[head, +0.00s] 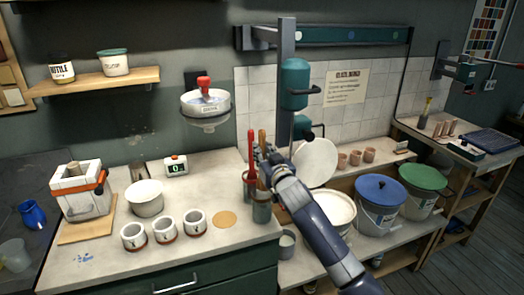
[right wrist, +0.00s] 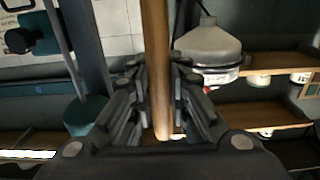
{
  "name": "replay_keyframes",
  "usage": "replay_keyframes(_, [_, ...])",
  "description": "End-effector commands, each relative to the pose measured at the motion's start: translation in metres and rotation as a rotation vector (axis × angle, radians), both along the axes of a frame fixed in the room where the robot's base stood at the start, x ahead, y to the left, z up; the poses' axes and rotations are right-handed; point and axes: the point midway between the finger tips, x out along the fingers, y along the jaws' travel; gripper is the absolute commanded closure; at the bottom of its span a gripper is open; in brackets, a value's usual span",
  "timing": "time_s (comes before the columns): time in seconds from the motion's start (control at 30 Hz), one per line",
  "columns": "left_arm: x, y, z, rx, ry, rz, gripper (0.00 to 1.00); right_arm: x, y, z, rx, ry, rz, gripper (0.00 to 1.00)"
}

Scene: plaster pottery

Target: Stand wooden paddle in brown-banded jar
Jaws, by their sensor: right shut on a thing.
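My right gripper (head: 263,158) is shut on the wooden paddle (head: 262,137), a brown stick held roughly upright near the right end of the worktop. In the right wrist view the paddle (right wrist: 155,60) runs between the two fingers of the gripper (right wrist: 160,112). My left gripper is not in view.
A red-handled tool (head: 251,148) stands in another jar (head: 248,185) close left of the paddle. A round tan disc (head: 224,219) and white cups (head: 194,222) lie farther left. A white disc (head: 316,163) and lidded buckets (head: 381,205) are to the right.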

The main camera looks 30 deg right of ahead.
Motion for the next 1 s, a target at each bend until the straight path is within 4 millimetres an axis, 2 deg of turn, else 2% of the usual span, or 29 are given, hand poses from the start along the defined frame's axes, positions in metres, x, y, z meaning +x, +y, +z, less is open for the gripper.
replay_keyframes(0.27, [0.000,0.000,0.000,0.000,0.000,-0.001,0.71,0.000,0.000,0.000,0.000,-0.001,0.000,1.00])
replay_keyframes(0.3, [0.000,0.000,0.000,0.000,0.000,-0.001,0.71,0.000,0.000,0.000,0.000,-0.001,0.000,0.77])
replay_keyframes(0.37, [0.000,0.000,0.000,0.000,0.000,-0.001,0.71,0.000,0.000,0.000,0.000,-0.001,0.000,0.63])
replay_keyframes(0.4, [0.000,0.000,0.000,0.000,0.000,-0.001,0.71,0.000,0.000,0.000,0.000,-0.001,0.000,0.60])
replay_keyframes(0.77, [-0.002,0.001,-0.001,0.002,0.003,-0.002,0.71,-0.002,0.001,-0.001,0.000,0.001,0.000,0.60])
replay_keyframes(0.87, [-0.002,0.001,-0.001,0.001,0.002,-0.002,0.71,-0.010,0.002,-0.002,0.000,0.002,0.000,0.60])
replay_keyframes(1.0, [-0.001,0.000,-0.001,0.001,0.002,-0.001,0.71,-0.030,0.008,-0.002,0.000,0.001,0.002,0.60])
